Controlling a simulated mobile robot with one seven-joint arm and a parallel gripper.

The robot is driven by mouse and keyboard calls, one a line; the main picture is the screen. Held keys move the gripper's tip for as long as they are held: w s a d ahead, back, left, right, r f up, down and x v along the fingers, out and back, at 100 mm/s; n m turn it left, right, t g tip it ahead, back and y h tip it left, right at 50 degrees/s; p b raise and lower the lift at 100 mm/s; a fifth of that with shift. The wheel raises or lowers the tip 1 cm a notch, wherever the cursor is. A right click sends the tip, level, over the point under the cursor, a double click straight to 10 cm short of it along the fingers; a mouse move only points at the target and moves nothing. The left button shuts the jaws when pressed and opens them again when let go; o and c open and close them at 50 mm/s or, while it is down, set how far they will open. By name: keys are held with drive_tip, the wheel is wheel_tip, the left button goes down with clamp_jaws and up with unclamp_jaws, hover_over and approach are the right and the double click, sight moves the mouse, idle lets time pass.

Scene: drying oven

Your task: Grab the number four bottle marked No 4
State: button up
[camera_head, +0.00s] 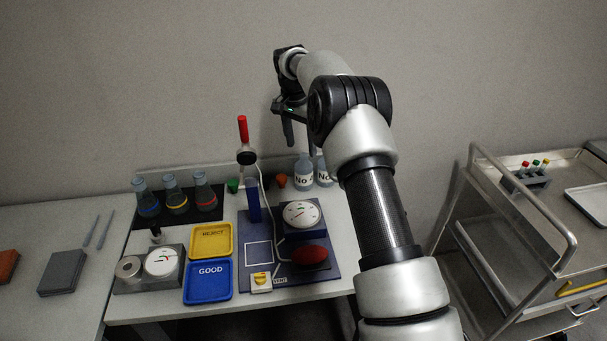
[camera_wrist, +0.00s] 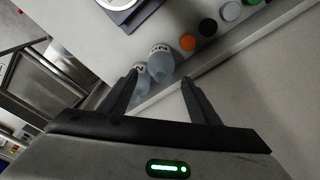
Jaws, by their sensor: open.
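Two pale bottles with white labels stand at the back of the bench. In the head view, the left bottle (camera_head: 303,171) shows "No" and an unclear digit, and the right bottle (camera_head: 323,173) is partly hidden by my arm. I cannot tell which is No 4. In the wrist view, one bottle (camera_wrist: 160,62) shows just beyond the gap between my fingers, and the other bottle (camera_wrist: 141,52) is by the left fingertip. My gripper (camera_wrist: 160,78) is open and empty. In the head view my gripper (camera_head: 288,132) is above the bottles, near the wall.
A cart (camera_head: 545,215) stands right.

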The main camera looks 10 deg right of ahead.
sight(305, 167)
drive_tip(key=f, duration=0.3)
drive_tip(key=w+d+f, duration=0.1)
drive_tip(key=f, duration=0.6)
drive_tip(key=shift+w+d+f, duration=0.2)
drive_tip(key=shift+w+f, duration=0.1)
drive_tip(key=shift+f, duration=0.05)
drive_tip(key=c, duration=0.8)
